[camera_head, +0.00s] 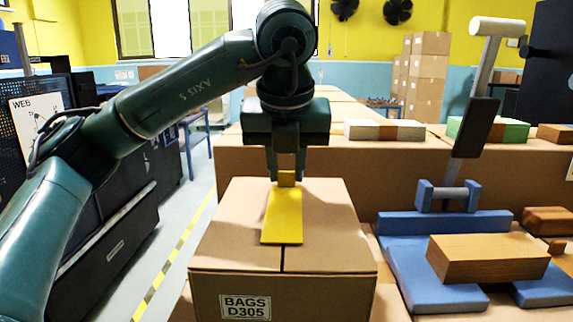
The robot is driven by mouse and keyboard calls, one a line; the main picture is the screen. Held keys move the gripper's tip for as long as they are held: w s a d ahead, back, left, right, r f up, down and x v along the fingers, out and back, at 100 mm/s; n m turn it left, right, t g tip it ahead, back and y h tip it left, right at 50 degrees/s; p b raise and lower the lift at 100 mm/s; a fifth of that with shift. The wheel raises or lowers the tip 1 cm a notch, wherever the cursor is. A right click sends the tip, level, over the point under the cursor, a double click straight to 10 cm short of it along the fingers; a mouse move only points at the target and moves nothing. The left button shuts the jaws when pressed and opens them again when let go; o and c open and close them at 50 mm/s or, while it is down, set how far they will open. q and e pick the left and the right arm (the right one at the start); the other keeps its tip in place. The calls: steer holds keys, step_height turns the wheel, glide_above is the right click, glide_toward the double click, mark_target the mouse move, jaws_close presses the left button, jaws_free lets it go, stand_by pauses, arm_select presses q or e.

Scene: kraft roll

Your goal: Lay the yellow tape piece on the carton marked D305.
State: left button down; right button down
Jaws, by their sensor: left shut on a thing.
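The carton marked D305 (222,222) stands in the middle foreground, with a label reading "BAGS D305" on its front and a seam along its top. The yellow tape piece (283,218) is a flat strip over the carton's top, along the seam. My left gripper (287,176) is above the carton's top, shut on the far end of the tape piece. I cannot tell whether the whole strip touches the cardboard. My right gripper is not in view.
A blue stand with a grey upright lever (473,125) is at right, with a wooden block (488,258) on its base. Larger cartons (385,170) stand behind, bearing small blocks. A floor aisle with a yellow striped line (180,245) runs at left.

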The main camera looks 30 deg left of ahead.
mark_target(286, 202)
arm_select(q)
steer(key=c, duration=1.2)
jaws_free()
steer(key=shift+r+p, duration=0.35)
steer(key=shift+p, duration=0.1)
steer(key=v, duration=1.1)
steer(key=shift+s+d+r+p, duration=0.1)
steer(key=shift+r+p, duration=0.2)
steer(key=shift+p, duration=0.05)
